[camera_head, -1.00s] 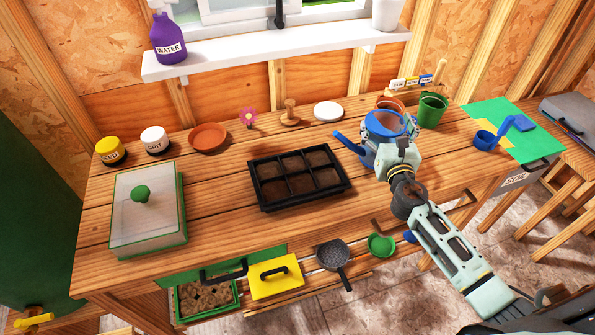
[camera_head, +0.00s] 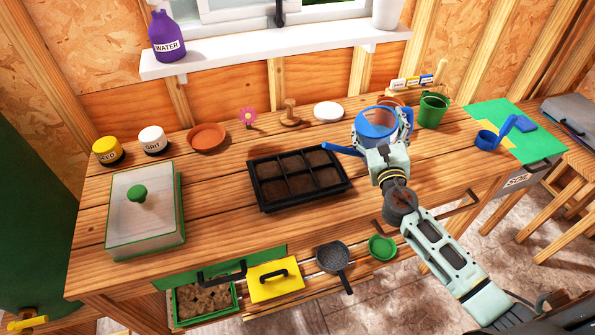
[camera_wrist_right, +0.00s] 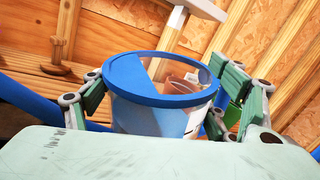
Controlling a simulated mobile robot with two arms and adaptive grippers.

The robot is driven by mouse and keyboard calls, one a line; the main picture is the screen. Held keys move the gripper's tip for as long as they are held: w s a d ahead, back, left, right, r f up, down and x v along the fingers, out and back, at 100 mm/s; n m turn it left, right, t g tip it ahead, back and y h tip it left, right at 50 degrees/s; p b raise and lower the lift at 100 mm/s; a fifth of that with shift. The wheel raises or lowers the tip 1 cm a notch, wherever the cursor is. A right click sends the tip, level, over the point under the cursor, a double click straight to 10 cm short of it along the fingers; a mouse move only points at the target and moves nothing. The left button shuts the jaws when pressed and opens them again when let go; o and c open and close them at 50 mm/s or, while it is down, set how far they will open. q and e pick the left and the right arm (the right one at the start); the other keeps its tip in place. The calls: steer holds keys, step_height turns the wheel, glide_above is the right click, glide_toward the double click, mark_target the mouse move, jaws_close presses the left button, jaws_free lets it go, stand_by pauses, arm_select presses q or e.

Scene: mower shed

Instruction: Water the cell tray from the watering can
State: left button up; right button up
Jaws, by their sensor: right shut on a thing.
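The watering can (camera_head: 376,122) is blue, with its spout (camera_head: 343,150) pointing left toward the cell tray's right end. My right gripper (camera_head: 382,145) is shut on the can, its fingers on both sides of the body; the can's rim (camera_wrist_right: 163,101) shows between the fingers in the right wrist view. The can looks raised above the bench; its base is hidden by the gripper. The black cell tray (camera_head: 345,189) lies on the bench left of the can, with brown soil in its several cells. My left gripper is not in view.
A terracotta saucer (camera_head: 207,138), a pink flower (camera_head: 247,117) and a white dish (camera_head: 328,111) line the back. A lidded glass box (camera_head: 146,213) sits at left.

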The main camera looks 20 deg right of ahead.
mark_target(369, 127)
steer(key=shift+a+r+n, duration=0.2)
steer(key=shift+a+n, duration=0.1)
steer(key=shift+a, duration=0.05)
stand_by(0.5)
steer(key=shift+a+r+n+t+b, duration=0.2)
steer(key=shift+a+n+b, duration=0.05)
steer(key=shift+a+n, duration=0.3)
steer(key=shift+a+r+n+t+b, duration=0.15)
steer(key=shift+a+n+t+b, duration=0.1)
steer(key=shift+a+n, duration=0.25)
stand_by(1.1)
steer(key=shift+s+a+r+n+t+y+p, duration=0.1)
steer(key=shift+a+r+n+t+y+p, duration=0.3)
steer(key=shift+a+r+n, duration=0.7)
stand_by(1.1)
steer(key=shift+a+r+n+t+y+p, duration=0.3)
steer(key=shift+a+r+n+p, duration=0.35)
steer(key=shift+a+r+n, duration=0.4)
stand_by(1.8)
